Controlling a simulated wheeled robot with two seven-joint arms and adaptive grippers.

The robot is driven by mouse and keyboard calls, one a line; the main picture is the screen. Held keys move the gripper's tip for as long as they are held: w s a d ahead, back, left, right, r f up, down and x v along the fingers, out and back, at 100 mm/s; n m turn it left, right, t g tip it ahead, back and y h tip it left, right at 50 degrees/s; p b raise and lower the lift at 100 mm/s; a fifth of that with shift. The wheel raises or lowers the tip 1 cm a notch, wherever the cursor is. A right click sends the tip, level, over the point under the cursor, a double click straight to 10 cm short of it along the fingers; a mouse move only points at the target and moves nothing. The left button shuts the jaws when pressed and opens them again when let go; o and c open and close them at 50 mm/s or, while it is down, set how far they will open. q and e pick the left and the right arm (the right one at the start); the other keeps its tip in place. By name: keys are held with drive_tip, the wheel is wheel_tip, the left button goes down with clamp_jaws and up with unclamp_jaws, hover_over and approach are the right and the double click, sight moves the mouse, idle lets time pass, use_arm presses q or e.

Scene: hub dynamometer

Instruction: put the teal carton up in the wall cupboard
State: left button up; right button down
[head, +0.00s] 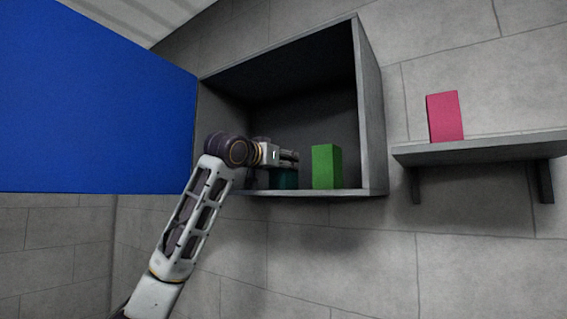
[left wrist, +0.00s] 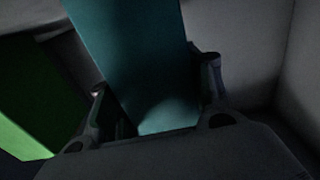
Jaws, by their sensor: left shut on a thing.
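The teal carton (head: 285,179) is inside the open wall cupboard (head: 369,110), low down near its floor, mostly hidden behind my left gripper in the head view. My left gripper (head: 292,158) reaches into the cupboard from the left and is shut on the carton. In the left wrist view the teal carton (left wrist: 135,55) stands between the two fingers (left wrist: 160,112). I cannot tell whether the carton's base touches the cupboard floor. My right gripper is not in view.
A green carton (head: 326,167) stands in the cupboard just right of the teal one; it also shows in the left wrist view (left wrist: 30,100). The blue cupboard door (head: 95,100) is swung open at left. A pink carton (head: 445,116) stands on a wall shelf (head: 490,148) at right.

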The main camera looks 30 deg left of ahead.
use_arm(q)
drive_tip(key=shift+f, duration=0.1)
drive_tip(key=o, duration=1.1)
drive_tip(key=shift+s, duration=0.1)
drive_tip(key=s+a+b, duration=0.1)
drive_tip(key=s+b, duration=0.3)
drive_tip(key=s, duration=0.7)
drive_tip(key=shift+s, duration=0.4)
